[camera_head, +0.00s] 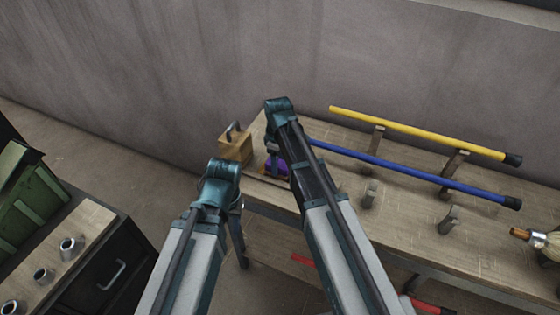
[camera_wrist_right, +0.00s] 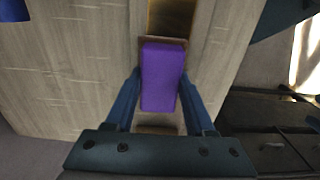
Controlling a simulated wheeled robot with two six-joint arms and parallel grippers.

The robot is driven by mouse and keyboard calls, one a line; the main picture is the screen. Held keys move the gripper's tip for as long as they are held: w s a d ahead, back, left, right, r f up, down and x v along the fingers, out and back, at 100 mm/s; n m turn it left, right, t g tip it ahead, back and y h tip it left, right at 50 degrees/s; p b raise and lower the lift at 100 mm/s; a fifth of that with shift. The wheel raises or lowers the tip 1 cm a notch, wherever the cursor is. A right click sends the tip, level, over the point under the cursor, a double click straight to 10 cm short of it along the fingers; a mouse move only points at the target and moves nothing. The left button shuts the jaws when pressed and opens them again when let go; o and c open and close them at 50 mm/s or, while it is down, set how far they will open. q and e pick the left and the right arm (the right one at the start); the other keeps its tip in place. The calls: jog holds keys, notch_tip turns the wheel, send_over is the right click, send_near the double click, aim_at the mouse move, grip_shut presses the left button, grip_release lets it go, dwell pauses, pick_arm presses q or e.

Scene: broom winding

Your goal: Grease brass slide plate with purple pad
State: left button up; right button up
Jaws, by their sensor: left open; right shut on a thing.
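The purple pad (camera_wrist_right: 163,78) is between the fingers of my right gripper (camera_wrist_right: 163,95) in the right wrist view, and the gripper is shut on it. In the head view the pad (camera_head: 277,166) shows small beneath my right wrist, at the left end of the workbench. The brass slide plate (camera_wrist_right: 171,18) shows as a dark golden strip in a wooden recess just beyond the pad. The pad lies over the strip's near part; I cannot tell if they touch. My left gripper (camera_head: 237,204) hangs open and empty off the bench's left front edge, partly hidden by its wrist.
A wooden block with a metal handle (camera_head: 235,146) stands at the bench's left end. A yellow pole (camera_head: 420,133) and a blue pole (camera_head: 420,176) lie across upright supports on the workbench (camera_head: 330,135). A brush (camera_head: 538,240) lies at the right. A dark cabinet (camera_head: 105,275) with metal cups stands lower left.

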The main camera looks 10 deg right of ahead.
aim_at(268, 172)
jog(key=shift+s+a, duration=0.4)
jog(key=shift+s, duration=0.2)
jog(key=shift+s+a, duration=0.35)
jog(key=shift+s, duration=0.25)
jog(key=shift+w+a, duration=0.85)
jog(key=shift+a, duration=0.2)
jog(key=shift+w+d, duration=0.6)
jog(key=shift+w, duration=0.25)
jog(key=shift+w+d, duration=0.55)
jog(key=shift+w, duration=0.3)
jog(key=shift+r, duration=0.15)
notch_tip(268, 172, up, 6)
jog(key=p, duration=0.6)
notch_tip(268, 172, up, 3)
jog(key=p, duration=0.3)
